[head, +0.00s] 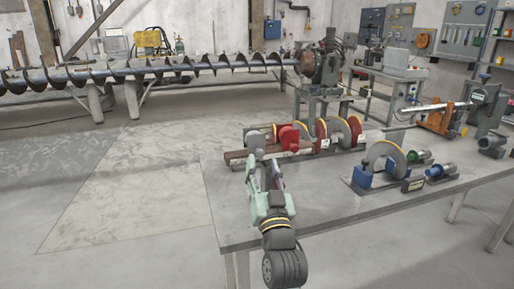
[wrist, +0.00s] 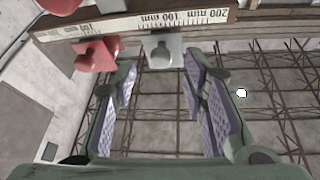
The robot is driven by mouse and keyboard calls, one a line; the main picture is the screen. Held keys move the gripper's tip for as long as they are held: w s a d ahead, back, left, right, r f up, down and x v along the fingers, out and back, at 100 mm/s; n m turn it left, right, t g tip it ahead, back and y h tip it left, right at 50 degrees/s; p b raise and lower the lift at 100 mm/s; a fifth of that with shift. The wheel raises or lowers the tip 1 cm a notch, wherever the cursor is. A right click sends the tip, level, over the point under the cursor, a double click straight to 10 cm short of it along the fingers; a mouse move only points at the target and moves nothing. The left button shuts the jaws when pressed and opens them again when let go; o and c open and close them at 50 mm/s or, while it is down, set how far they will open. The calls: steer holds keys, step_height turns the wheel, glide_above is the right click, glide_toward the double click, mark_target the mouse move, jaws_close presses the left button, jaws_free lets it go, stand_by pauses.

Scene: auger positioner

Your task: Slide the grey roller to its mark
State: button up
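A grey roller piece (wrist: 163,50) hangs at the graduated rail in the wrist view, below the scale (wrist: 165,20) that reads 100 and 200 mm upside down. In the head view a grey rounded part (head: 255,139), likely the same piece, shows at the rail's left end. My gripper (wrist: 160,72) is open. Its fingertips stand to the left and right of the grey piece in the wrist view, with a gap on both sides. It also shows in the head view (head: 263,163), just in front of the rail. I cannot make out the roller's mark.
A red block (wrist: 97,55) sits left of the grey piece, close to my left finger in the wrist view. Red and grey discs with yellow rims (head: 321,131) stand along the rail. A blue-based fixture (head: 366,177) is further right on the table (head: 305,205). The table's front middle is bare.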

mark_target(260, 156)
steer(key=p+x, duration=0.1)
steer(key=x, duration=0.4)
steer(key=shift+r, duration=0.1)
steer(key=shift+c, duration=0.5)
jaws_close()
steer(key=shift+a, duration=0.1)
